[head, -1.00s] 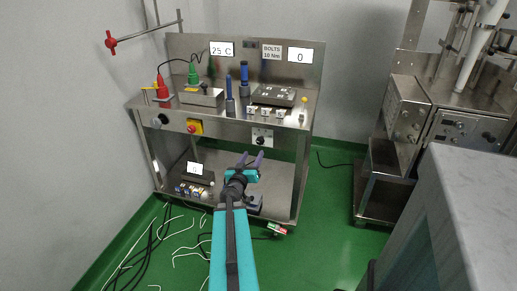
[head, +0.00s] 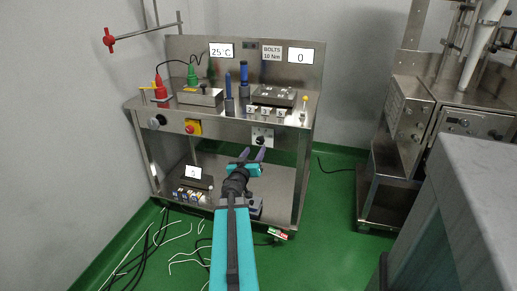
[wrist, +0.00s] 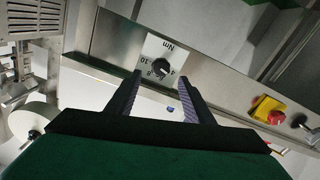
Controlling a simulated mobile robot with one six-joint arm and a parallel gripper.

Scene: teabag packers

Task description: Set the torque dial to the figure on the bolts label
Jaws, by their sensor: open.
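The torque dial (head: 261,141) is a black knob on a white plate on the bench's front panel. The wrist view shows the dial (wrist: 160,68) with "Nm" and figures including 10 on its plate, seen turned over; I cannot tell its pointer's setting clearly. The bolts label (head: 271,53) on the back panel reads "BOLTS 10 Nm". My gripper (head: 253,155) is open and empty, just below and in front of the dial. In the wrist view the two fingers of my gripper (wrist: 160,82) point toward the dial, one either side, apparently short of it.
A red button on a yellow box (head: 193,127) and a grey knob (head: 154,122) sit left on the same panel. White displays read "25°C" (head: 221,50) and "0" (head: 300,55). Small numbered blocks (head: 265,111) stand above the dial. A grey-topped counter (head: 480,165) is at right.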

